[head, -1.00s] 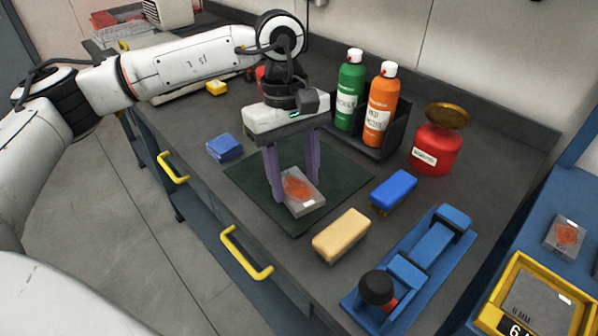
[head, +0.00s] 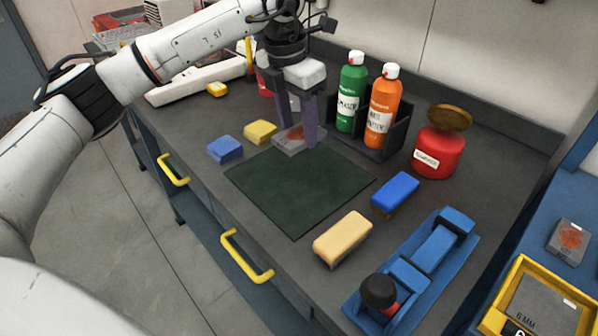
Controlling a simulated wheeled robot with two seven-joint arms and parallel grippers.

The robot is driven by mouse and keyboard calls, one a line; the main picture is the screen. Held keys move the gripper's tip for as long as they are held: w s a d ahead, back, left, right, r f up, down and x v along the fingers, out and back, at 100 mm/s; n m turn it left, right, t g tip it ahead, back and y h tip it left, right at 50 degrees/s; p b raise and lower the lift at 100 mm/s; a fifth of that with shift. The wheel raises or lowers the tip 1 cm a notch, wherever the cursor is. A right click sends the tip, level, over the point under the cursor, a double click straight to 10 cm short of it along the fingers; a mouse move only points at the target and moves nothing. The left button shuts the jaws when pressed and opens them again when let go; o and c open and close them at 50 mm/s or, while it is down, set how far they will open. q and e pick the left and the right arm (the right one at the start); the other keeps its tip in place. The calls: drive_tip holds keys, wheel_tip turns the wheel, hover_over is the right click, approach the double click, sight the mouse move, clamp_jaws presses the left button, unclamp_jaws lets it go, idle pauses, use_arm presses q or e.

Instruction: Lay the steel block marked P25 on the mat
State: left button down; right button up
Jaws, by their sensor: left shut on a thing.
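The dark green mat (head: 298,195) lies flat on the bench and is bare. My left gripper (head: 298,130) points down beyond the mat's far corner, shut on a grey steel block (head: 288,146) with an orange-red patch on top. The block is partly hidden by the fingers; I cannot tell whether it touches the bench. I cannot read P25 on either one. My right gripper is out of view.
Blue (head: 225,149) and yellow (head: 260,132) blocks lie left of the held block. Green (head: 351,95) and orange (head: 381,110) bottles stand in a black rack at right. A red can (head: 438,150), blue brush (head: 395,193), tan block (head: 342,238) and blue clamp (head: 425,260) lie further right.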

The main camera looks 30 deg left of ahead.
use_arm(q)
drive_tip(key=p, duration=0.1)
approach(300, 175)
drive_tip(key=f, duration=0.3)
drive_tip(key=w+f, duration=0.1)
drive_tip(key=f, duration=0.1)
drive_tip(key=shift+d+f, duration=0.1)
drive_tip(key=shift+f, duration=0.25)
drive_tip(key=shift+f, duration=0.1)
drive_tip(key=c, duration=1.3)
unclamp_jaws()
drive_tip(key=shift+s+f, duration=0.1)
drive_tip(key=shift+f, duration=0.1)
drive_tip(key=shift+c, duration=0.2)
drive_tip(key=o, duration=0.4)
drive_tip(key=shift+r, duration=0.1)
drive_tip(key=shift+o, duration=0.2)
drive_tip(key=shift+r, duration=0.1)
drive_tip(key=shift+r, duration=0.2)
drive_tip(key=r, duration=0.3)
drive_tip(key=s+r+b, duration=0.1)
drive_tip(key=r, duration=0.7)
drive_tip(key=shift+s+a+r, duration=0.25)
drive_tip(key=shift+s+a, duration=0.05)
drive_tip(key=shift+s, duration=0.05)
